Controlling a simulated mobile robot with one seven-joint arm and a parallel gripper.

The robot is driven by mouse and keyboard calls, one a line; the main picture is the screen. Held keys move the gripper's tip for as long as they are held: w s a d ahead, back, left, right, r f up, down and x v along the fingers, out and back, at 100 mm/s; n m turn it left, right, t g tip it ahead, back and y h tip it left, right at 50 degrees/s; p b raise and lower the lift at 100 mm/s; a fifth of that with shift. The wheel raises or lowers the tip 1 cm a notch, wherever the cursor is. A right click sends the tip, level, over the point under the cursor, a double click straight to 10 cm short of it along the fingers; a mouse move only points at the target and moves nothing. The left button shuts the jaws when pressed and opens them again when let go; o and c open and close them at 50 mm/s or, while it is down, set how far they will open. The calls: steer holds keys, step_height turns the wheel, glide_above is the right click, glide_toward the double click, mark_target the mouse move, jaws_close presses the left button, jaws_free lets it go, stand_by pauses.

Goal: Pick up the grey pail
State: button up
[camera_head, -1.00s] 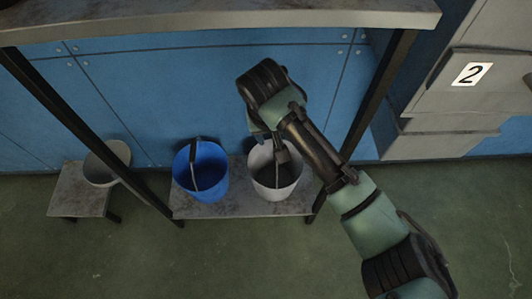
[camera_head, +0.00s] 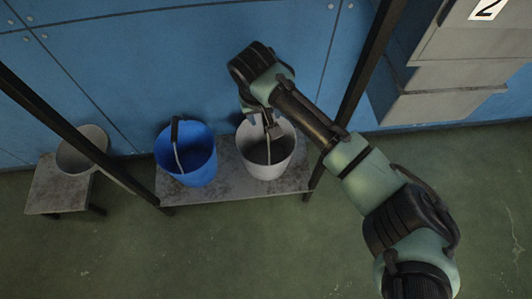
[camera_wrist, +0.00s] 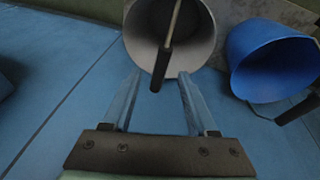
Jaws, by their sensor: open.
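The grey pail (camera_head: 268,172) stands upright on a low grey shelf (camera_head: 225,190), right of a blue pail (camera_head: 190,160). Its thin handle stands raised, with a dark grip on it. My gripper (camera_head: 262,123) is at the pail's upper rim, coming from above and behind. In the wrist view, the grey pail (camera_wrist: 185,40) is at top centre, and its dark handle grip (camera_wrist: 162,66) lies between the tips of my open fingers (camera_wrist: 160,82). The fingers do not visibly clamp it. My gripper partly covers the pail's far rim in the head view.
The blue pail also shows close by in the wrist view (camera_wrist: 268,60). Another pale grey container (camera_head: 82,148) stands on a small stool (camera_head: 58,186) at left. Dark posts (camera_head: 362,90) flank the shelf. Blue panels (camera_head: 180,60) stand behind; green floor is clear in front.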

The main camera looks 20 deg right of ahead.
mark_target(266, 120)
steer(key=b+x, duration=0.2)
steer(key=x, duration=0.1)
steer(key=shift+d+f+b, duration=0.1)
steer(key=shift+f+b, duration=0.2)
steer(key=shift+f, duration=0.1)
steer(key=shift+r, duration=0.1)
jaws_close()
steer(key=shift+r, duration=0.1)
stand_by(0.9)
